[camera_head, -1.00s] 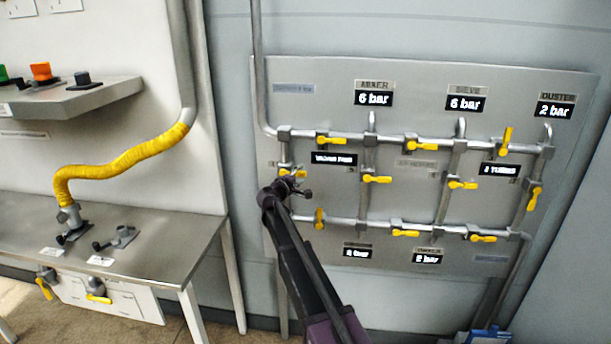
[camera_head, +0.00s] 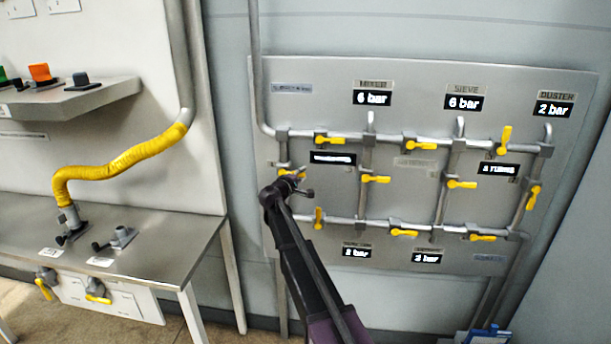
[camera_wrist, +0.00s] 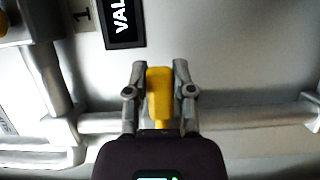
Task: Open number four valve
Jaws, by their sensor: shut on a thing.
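A grey panel (camera_head: 400,260) on the wall carries pipes with several yellow-handled valves. My gripper (camera_head: 298,184) is at the valve on the panel's left vertical pipe. In the wrist view, my gripper (camera_wrist: 157,78) has one finger on each side of a yellow valve handle (camera_wrist: 159,92) and is shut on it. The handle lies across its pipe (camera_wrist: 245,119). In the head view, my gripper partly hides this yellow handle (camera_head: 284,172). I cannot read a number four on any valve.
A black display (camera_wrist: 122,20) reading "VAL" and a "1" tag (camera_wrist: 83,14) are near the held handle. Other yellow handles, such as one below right (camera_head: 319,217), stand close by. A metal table (camera_head: 150,255) with a yellow hose (camera_head: 120,165) is at left.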

